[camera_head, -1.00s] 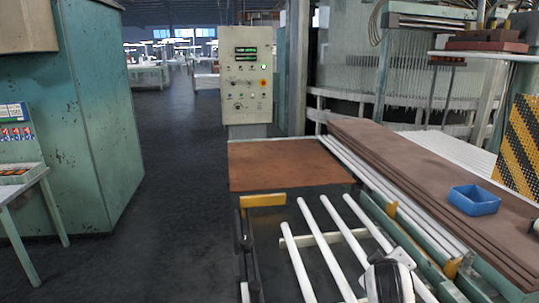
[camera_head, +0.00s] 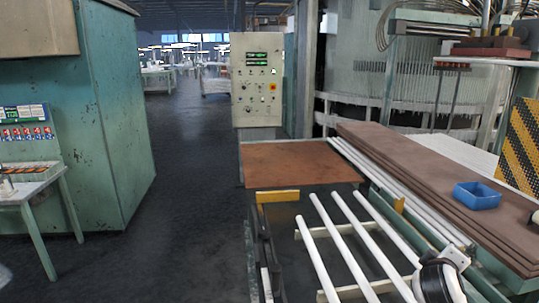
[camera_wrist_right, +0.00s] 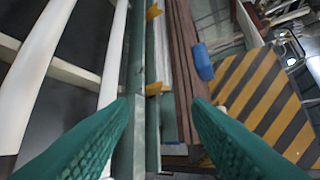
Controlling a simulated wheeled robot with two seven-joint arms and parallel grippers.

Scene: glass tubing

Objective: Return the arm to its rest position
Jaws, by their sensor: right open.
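My right arm's white and black part (camera_head: 440,280) shows at the bottom right of the head view, over the front of the rack with white tubes. My right gripper (camera_wrist_right: 160,115) shows in the right wrist view with two green textured fingers spread wide apart. Nothing is held between the fingers. Beyond them lie the green rail, white tubes and brown boards. My left gripper is not in the frames.
White glass tubes (camera_head: 345,245) lie on a rack. Brown boards (camera_head: 430,185) hold a blue tray (camera_head: 477,196). A brown tabletop (camera_head: 300,165) lies before a control panel (camera_head: 257,80). A striped barrier (camera_head: 522,145) stands right. The floor (camera_head: 190,190) is open at left.

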